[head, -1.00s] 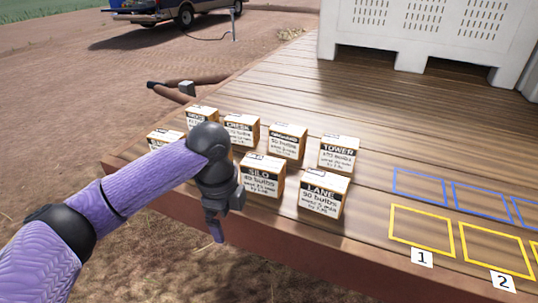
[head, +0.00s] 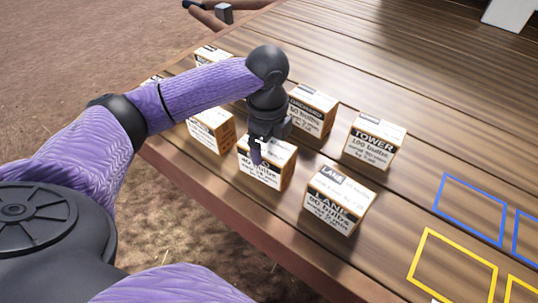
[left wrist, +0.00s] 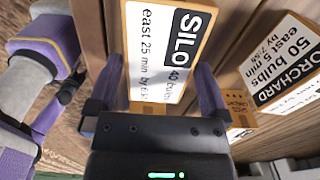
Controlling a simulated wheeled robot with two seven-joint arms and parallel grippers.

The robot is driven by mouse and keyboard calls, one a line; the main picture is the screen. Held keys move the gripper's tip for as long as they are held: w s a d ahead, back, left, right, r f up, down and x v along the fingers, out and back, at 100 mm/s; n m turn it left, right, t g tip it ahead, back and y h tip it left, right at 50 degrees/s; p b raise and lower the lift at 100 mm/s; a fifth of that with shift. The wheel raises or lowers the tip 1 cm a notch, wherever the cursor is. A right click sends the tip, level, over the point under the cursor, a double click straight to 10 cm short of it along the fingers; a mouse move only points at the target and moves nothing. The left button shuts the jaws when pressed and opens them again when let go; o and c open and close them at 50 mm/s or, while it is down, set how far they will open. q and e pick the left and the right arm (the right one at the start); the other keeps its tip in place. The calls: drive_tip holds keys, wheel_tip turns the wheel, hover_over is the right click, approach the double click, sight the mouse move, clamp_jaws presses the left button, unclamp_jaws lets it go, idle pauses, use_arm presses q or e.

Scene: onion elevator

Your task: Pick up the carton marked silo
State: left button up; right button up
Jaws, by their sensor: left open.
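The carton marked SILO (head: 274,172) is a tan box with a white label and black band, standing near the deck's front edge. My left gripper (head: 257,152) points down at it and hides part of its top and label. In the left wrist view the SILO carton (left wrist: 160,55) lies between the two spread fingers of my left gripper (left wrist: 156,85). The gripper is open; I cannot tell whether either finger touches the carton. My right gripper is not in view.
The LANE carton (head: 340,203) stands close right of SILO, another carton (head: 210,131) close left. ORCHARD (head: 314,112) and TOWER (head: 376,143) stand behind. A yellow outline (head: 455,265) and a blue outline (head: 473,205) mark empty deck at right.

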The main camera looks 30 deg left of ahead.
use_arm(q)
drive_tip(key=f, duration=0.4)
drive_tip(key=shift+a+f+b, duration=0.2)
drive_tip(key=shift+f+b, duration=0.15)
drive_tip(key=shift+f, duration=0.05)
drive_tip(key=shift+r, duration=0.1)
clamp_jaws()
